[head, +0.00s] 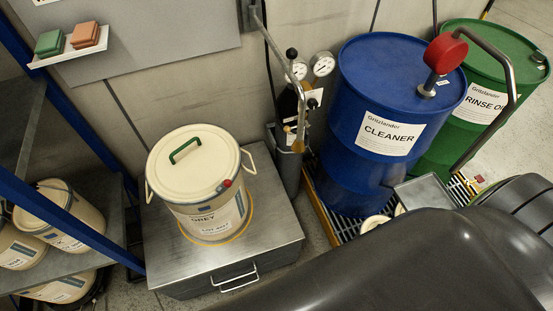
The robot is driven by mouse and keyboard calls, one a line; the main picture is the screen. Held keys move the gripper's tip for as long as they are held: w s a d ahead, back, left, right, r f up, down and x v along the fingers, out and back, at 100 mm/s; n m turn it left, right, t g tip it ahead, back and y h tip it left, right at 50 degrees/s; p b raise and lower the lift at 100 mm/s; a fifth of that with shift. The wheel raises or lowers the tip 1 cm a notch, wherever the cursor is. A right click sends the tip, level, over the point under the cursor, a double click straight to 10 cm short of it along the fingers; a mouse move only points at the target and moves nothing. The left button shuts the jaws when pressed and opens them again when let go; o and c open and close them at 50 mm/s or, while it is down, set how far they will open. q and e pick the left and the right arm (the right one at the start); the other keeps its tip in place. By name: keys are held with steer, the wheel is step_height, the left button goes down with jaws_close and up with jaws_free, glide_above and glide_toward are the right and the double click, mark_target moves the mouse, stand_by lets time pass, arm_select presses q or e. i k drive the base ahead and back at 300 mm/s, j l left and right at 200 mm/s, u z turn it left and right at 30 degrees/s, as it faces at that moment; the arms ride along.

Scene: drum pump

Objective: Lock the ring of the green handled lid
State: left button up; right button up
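A cream lid (205,155) with a green handle (184,149) sits on a cream pail (205,212) labelled "GREY". A ring (180,200) runs around the lid's edge. A small red part (227,183) is on the rim at the front right; I cannot tell from here whether the ring is locked. The pail stands upright on a metal cabinet top, inside a yellow circle mark. Neither of my grippers is in view. A large dark part, apparently of my own arm, covers the bottom right.
The metal cabinet (270,215) has clear space around the pail. Blue (350,90) and green (510,50) drums stand on a grated pallet at right. A gas cylinder (288,160) with gauges stands behind the cabinet. Shelves with several pails (50,215) are at left.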

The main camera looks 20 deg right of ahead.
mark_target(227, 182)
steer(key=z, duration=0.15)
steer(key=k+j, duration=0.1)
steer(key=j, duration=0.3)
steer(key=k+j, duration=0.1)
steer(key=j, duration=0.3)
steer(key=k+j+z, duration=0.1)
steer(key=j, duration=0.3)
steer(key=k+j, duration=0.1)
steer(key=j, duration=0.3)
steer(key=k+j, duration=0.1)
steer(key=j, duration=0.3)
steer(key=z, duration=0.05)
